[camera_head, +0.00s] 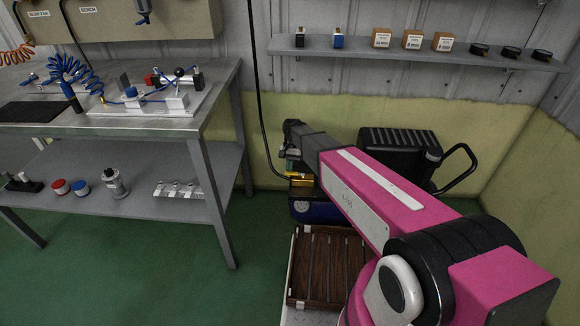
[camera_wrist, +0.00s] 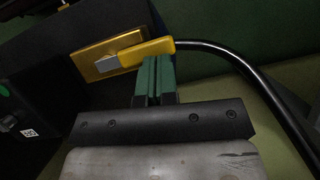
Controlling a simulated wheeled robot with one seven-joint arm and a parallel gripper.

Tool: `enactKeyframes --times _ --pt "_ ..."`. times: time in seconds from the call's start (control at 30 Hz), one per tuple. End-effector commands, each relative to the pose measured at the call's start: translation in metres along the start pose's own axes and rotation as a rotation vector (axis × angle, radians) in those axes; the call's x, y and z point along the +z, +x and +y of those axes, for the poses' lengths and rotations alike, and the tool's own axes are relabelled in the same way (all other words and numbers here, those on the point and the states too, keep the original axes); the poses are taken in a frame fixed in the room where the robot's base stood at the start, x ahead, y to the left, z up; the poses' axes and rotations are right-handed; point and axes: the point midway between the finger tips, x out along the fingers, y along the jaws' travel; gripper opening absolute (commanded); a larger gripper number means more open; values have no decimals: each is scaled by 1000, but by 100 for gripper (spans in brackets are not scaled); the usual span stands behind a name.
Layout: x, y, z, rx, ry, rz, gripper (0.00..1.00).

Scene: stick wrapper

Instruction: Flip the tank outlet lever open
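The yellow outlet lever (camera_wrist: 147,52) shows in the wrist view, running to the right from a grey block on a yellow plate (camera_wrist: 98,64). The plate sits against a dark body. My gripper (camera_wrist: 156,62) has its two green-padded fingers side by side with only a thin line between them. The fingertips reach the lower edge of the lever near its right part; I cannot tell whether they touch it. No lever part shows between the fingers. In the head view, yellow parts (camera_head: 301,180) show above a blue tank (camera_head: 317,212), partly hidden by my arm.
A black hose (camera_wrist: 252,70) curves past the lever's right end. In the head view, a black ribbed case (camera_head: 398,142) stands behind my arm. A wooden slatted crate (camera_head: 328,262) lies in front of the tank. A metal workbench (camera_head: 110,124) stands at left, with green floor between.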

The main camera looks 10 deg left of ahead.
Motion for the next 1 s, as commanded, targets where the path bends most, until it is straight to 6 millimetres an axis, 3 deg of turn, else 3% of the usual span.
enactKeyframes --times 0.63,0.77,1.0 --pt "-13 -10 8 1 1 -2 0" --pt "-13 -26 8 0 1 -1 0" --pt "-12 -70 7 1 1 -1 0"
